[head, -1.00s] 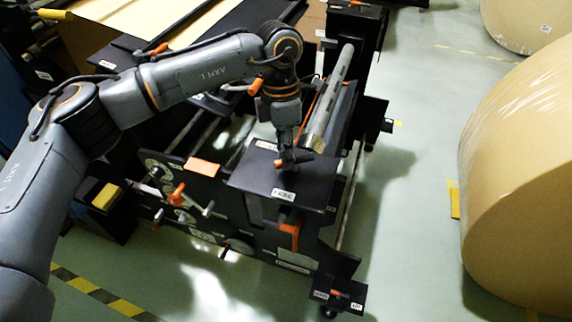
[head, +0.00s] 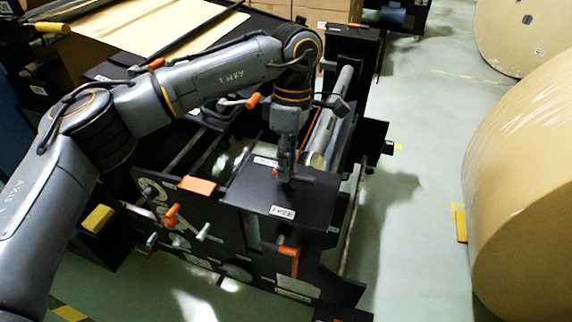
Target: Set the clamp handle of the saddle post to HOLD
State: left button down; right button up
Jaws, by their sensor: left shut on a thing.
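The saddle post's black top plate (head: 310,205) is in the middle of the head view. A label reading FREE (head: 283,212) is on its near edge. A second label (head: 265,161) at its far left edge is partly covered and too small to read. My left gripper (head: 286,175) points down over the plate and is shut on the clamp handle (head: 276,172). Only a sliver of the handle's orange part shows beside the fingers, so its exact direction is hard to tell. My right gripper is not in view.
A metal shaft (head: 326,130) runs behind the plate. Orange levers hang on the machine's front, one (head: 294,262) below the plate. A large paper roll (head: 525,200) stands at the right, with open floor (head: 420,230) between.

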pick_arm(q)
jog(key=shift+r, duration=0.1)
dwell(0.3)
jog(key=c, duration=1.3)
grip_release()
jog(key=r, duration=0.4)
jog(key=w+r, duration=0.1)
jog(key=r, duration=0.2)
jog(key=w+d+r, duration=0.1)
jog(key=r, duration=0.3)
jog(key=shift+w+r, duration=0.15)
jog(key=shift+r, duration=0.2)
